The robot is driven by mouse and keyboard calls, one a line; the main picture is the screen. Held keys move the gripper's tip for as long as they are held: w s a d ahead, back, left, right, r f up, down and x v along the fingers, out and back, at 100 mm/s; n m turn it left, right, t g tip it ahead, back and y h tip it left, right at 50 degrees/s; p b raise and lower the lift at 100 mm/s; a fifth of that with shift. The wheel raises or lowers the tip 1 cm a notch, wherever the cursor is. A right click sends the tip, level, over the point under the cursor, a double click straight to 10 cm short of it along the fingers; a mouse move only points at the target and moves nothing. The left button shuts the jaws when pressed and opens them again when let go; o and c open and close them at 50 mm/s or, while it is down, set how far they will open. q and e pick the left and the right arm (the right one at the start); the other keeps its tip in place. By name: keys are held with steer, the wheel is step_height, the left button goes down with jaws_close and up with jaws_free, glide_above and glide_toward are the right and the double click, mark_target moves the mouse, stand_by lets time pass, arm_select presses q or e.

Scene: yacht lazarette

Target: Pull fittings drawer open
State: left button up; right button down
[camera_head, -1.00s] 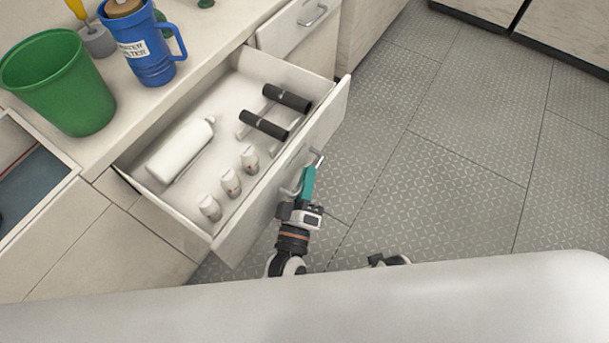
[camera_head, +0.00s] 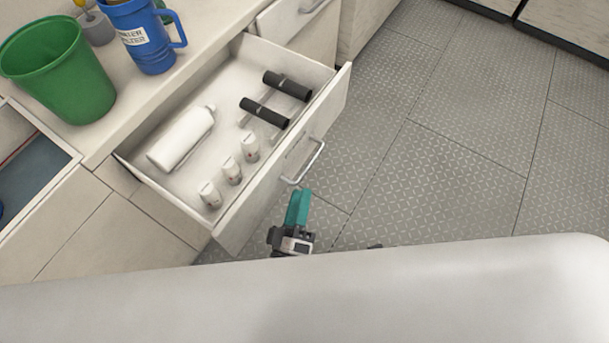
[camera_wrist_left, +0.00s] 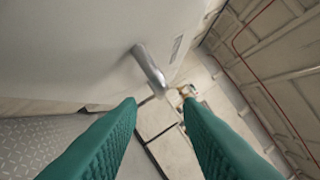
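The fittings drawer (camera_head: 236,222) stands pulled out from the counter, its inside in view. It holds a white bottle (camera_head: 182,138), several small white fittings and two black-gripped pieces (camera_head: 264,112). Its metal bar handle (camera_head: 304,162) is on the front face and also shows in the left wrist view (camera_wrist_left: 149,70). My left gripper (camera_head: 299,196), with teal fingers, is just below the handle in the head view and apart from it. In the left wrist view the fingers (camera_wrist_left: 158,112) are spread with nothing between them. My right gripper is not seen.
A green bucket (camera_head: 62,80) and a blue jug (camera_head: 148,38) stand on the counter. Another drawer (camera_head: 285,25) is behind the open one. An open compartment (camera_head: 40,165) is at left. The patterned floor (camera_head: 440,150) to the right is clear.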

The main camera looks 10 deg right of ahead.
arm_select(q)
steer(key=shift+v, duration=2.2)
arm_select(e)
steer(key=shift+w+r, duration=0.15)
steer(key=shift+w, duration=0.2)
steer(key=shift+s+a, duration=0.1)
